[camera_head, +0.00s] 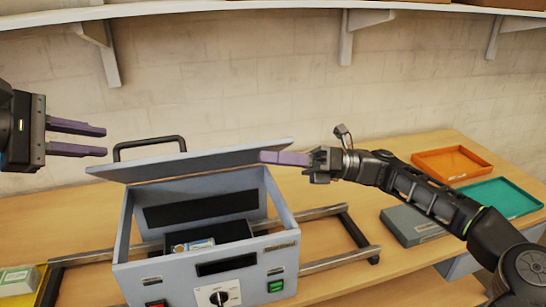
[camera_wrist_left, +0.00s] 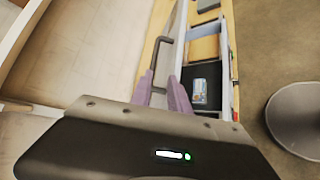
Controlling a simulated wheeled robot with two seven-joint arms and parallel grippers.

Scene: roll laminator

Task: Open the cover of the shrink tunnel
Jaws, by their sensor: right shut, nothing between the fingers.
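The shrink tunnel (camera_head: 180,276) is a grey box on the wooden table, with a dial and coloured switches on its front. Its cover (camera_head: 190,163) stands raised and tilted back, so the inside shows. A black handle (camera_head: 149,143) sticks up behind the cover's left part. A small boxed item (camera_head: 193,245) lies inside. My right gripper (camera_head: 264,157) is shut and empty, its purple fingers at the cover's right end; I cannot tell if they touch. My left gripper (camera_head: 105,141) is open and empty, left of the handle. It also shows in the left wrist view (camera_wrist_left: 163,84).
Metal rails (camera_head: 335,259) run out on both sides of the tunnel. A grey box (camera_head: 410,225), an orange tray (camera_head: 451,163) and a green tray (camera_head: 501,197) are at the right. A yellow tray (camera_head: 40,285) is at the left. A shelf (camera_head: 250,7) runs along the wall above.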

